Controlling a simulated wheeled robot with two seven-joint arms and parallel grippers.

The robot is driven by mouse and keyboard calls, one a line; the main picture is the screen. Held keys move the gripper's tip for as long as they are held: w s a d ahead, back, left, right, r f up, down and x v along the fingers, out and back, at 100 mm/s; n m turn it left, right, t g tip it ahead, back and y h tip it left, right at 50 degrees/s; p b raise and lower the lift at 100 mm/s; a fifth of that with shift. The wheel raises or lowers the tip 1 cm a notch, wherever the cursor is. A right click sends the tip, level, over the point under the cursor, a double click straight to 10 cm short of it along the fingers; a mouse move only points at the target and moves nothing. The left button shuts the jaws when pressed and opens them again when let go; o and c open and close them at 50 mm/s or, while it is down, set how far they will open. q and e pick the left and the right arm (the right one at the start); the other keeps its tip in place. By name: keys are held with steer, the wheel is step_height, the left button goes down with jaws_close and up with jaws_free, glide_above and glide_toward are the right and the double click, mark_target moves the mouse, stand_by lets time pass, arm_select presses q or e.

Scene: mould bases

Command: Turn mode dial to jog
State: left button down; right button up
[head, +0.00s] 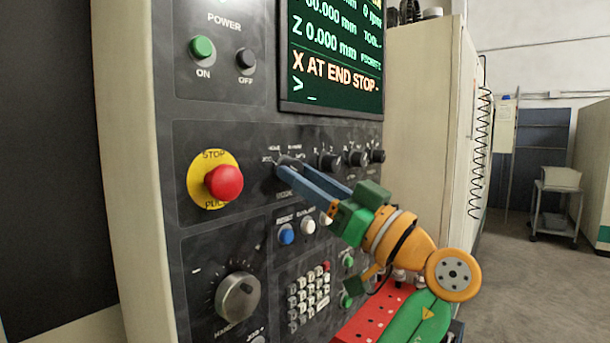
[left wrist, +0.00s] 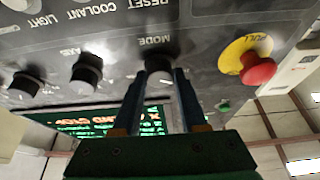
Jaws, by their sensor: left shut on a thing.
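The mode dial (head: 291,161) is a dark knob on the grey control panel (head: 225,115), at the left end of a row of knobs. In the left wrist view the dial (left wrist: 158,67) shows upside down beside the printed word MODE. My left gripper (head: 286,169) has its two blue fingers at the dial, one on each side, shut on it. In the left wrist view the fingertips (left wrist: 161,76) meet the knob's sides. The fingers partly hide the dial, and I cannot read which setting it points to. My right gripper is not in view.
A red stop button (head: 224,182) on a yellow disc sits left of the dial. More dark knobs (head: 329,161) lie to the right. The screen (head: 335,50) above reads "X AT END STOP". Below are a blue button (head: 287,234), a keypad (head: 309,289) and a large handwheel (head: 238,297).

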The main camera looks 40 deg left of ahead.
arm_select(q)
steer(key=shift+f+n, duration=0.1)
steer(key=shift+n, duration=0.2)
steer(key=shift+c, duration=2.2)
jaws_free()
steer(key=shift+a, duration=0.15)
steer(key=b+v, duration=0.2)
steer(key=v, duration=0.5)
